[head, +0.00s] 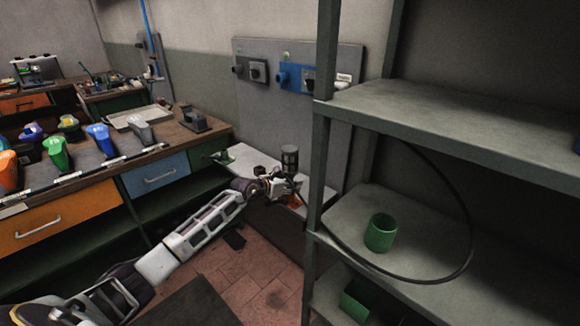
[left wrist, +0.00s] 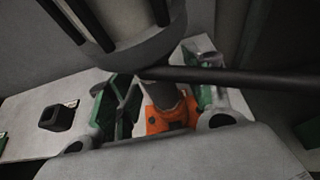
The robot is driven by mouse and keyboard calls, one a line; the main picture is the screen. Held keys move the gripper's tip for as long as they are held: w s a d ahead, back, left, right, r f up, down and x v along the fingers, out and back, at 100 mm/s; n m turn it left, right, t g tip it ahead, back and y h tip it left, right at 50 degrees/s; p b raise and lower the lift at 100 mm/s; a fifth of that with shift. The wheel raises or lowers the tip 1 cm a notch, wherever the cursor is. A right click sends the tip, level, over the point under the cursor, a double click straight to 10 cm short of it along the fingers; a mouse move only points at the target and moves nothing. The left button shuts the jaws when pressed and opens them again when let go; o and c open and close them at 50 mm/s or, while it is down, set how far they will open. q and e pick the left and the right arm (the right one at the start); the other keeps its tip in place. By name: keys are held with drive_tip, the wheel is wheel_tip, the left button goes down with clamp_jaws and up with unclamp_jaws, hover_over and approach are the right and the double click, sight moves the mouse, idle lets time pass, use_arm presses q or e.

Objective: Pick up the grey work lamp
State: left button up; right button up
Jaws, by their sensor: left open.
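The grey work lamp (head: 290,157) stands upright on the pale bench by the wall, its dark caged head on top. In the left wrist view the lamp's grey head (left wrist: 140,50) fills the top, with a grey and orange part below it. My left gripper (head: 284,187) is at the lamp, below its head. In the left wrist view the fingers of my left gripper (left wrist: 160,100) are apart, one on each side of the lamp's lower part. I cannot tell whether they touch it. My right gripper is not in view.
A grey metal shelf (head: 450,110) stands close on the right, with a green cup (head: 381,232) on it. A dark cable (head: 468,215) loops in front of it. Wall panels stand behind the lamp.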

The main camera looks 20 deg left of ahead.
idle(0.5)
use_arm(q)
drive_tip(key=shift+w, duration=0.1)
clamp_jaws()
